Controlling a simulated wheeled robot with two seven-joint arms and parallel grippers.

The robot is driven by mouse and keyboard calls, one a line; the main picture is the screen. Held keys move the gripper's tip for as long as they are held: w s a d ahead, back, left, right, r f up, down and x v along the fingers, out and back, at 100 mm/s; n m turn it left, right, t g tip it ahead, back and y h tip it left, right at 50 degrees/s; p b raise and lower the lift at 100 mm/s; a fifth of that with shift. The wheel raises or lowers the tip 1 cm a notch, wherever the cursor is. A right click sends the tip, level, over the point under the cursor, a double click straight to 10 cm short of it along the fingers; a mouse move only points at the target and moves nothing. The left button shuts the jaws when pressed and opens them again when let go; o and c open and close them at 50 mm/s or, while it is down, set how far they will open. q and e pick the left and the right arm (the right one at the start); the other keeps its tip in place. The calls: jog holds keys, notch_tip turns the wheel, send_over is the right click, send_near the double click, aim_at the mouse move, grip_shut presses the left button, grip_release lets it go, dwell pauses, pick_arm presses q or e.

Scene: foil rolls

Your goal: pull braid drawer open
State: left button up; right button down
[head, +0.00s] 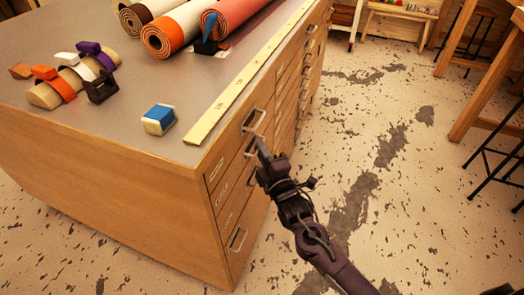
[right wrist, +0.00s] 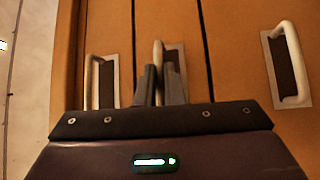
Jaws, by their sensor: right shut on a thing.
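A wooden drawer cabinet (head: 110,165) has a column of drawers on its near right face. My right gripper (head: 264,150) is at the second handle from the top. In the right wrist view my right gripper (right wrist: 161,85) is shut on a pale drawer handle (right wrist: 158,56), with the fingers partly hiding it. The gripped drawer's front looks flush with its neighbours. The small labels are too small to read, so I cannot tell which drawer is the braid one. My left gripper is out of view.
The top drawer handle (head: 254,120) is just above my gripper and a lower handle (head: 237,240) is below. A yellow ruler (head: 245,75), a blue-and-white block (head: 158,119) and rolls (head: 172,33) lie on the cabinet top.

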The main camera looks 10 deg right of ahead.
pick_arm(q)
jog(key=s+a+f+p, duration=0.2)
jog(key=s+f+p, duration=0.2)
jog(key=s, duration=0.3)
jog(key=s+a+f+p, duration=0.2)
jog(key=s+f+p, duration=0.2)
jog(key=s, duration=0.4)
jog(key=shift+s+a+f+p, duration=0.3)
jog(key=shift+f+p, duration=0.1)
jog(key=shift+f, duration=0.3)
pick_arm(e)
jog(key=s+d, duration=0.6)
jog(key=d, duration=0.4)
jog(key=s+d, duration=0.7)
jog(key=d, duration=0.3)
jog(key=shift+s, duration=0.2)
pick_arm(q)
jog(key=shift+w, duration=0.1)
pick_arm(e)
jog(key=c, duration=1.5)
grip_release()
jog(key=shift+c, duration=0.2)
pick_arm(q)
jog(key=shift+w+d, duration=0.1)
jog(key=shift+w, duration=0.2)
pick_arm(e)
jog(key=v, duration=0.7)
jog(key=shift+s, duration=0.4)
